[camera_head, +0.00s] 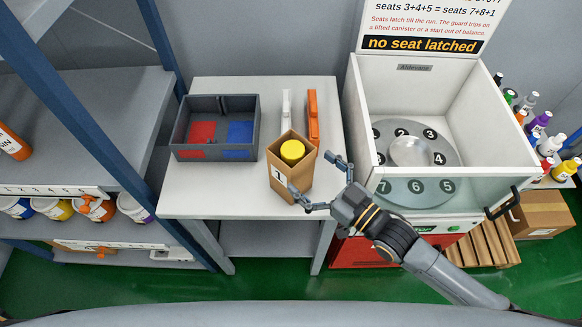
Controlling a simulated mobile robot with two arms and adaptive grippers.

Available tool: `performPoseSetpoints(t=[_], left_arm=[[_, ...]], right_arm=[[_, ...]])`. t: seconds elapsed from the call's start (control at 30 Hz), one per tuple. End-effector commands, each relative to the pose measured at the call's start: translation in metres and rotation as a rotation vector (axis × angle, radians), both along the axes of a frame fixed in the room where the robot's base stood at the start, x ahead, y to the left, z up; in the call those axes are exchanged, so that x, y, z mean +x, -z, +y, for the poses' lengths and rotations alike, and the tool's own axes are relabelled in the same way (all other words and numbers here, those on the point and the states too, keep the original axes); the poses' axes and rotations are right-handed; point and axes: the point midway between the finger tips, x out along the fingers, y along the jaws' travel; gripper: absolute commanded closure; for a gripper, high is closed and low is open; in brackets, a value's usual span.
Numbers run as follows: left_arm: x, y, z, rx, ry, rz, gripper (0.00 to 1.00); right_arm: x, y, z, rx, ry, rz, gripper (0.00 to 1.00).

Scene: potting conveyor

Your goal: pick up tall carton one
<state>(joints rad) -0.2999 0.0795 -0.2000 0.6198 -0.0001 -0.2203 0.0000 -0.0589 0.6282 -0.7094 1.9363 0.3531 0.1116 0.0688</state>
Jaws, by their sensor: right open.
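The tall carton (281,187) is a brown open-topped box on the white table, with a small white label marked 1 on its front left face. A yellow round-topped item (292,151) sits inside its opening. My right gripper (306,186) is open at the carton's right front side, with one finger in front of the carton and the other beyond its right side. I cannot tell whether the fingers touch it. My left gripper is not in view.
A grey tray (257,105) with red and blue sections stands left of the carton. White and orange upright items (313,118) stand behind it. A white-walled machine (357,105) with a numbered turntable is at right. Shelves (95,100) stand at left. The table's front left is clear.

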Motion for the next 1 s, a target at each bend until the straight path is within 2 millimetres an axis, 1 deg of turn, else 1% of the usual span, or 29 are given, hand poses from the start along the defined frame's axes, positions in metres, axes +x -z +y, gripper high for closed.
performPoseSetpoints(t=[0.17, 0.33, 0.43, 0.57, 0.77, 0.8, 0.97, 1.0], left_arm=[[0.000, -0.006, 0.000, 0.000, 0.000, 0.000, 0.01], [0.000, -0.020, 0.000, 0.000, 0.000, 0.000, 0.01], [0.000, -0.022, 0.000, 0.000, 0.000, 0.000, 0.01], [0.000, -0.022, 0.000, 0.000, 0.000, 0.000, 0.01], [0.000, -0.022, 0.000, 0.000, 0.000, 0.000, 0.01], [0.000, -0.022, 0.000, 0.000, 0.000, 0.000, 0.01], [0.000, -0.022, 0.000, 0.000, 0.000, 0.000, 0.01], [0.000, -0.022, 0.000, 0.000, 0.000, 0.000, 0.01]], right_arm=[[0.008, -0.002, 0.010, 0.001, 0.000, -0.001, 0.00], [0.023, -0.002, 0.030, 0.000, 0.000, 0.000, 0.00], [0.032, 0.000, 0.039, 0.000, 0.000, 0.000, 0.00], [0.036, 0.002, 0.044, -0.001, 0.000, 0.001, 0.00], [0.036, 0.003, 0.044, -0.001, 0.000, 0.000, 0.00], [0.036, 0.003, 0.044, -0.001, 0.000, 0.000, 0.08], [0.036, 0.003, 0.044, -0.001, 0.000, 0.000, 0.41], [0.036, 0.003, 0.044, -0.001, 0.000, 0.000, 0.49]])
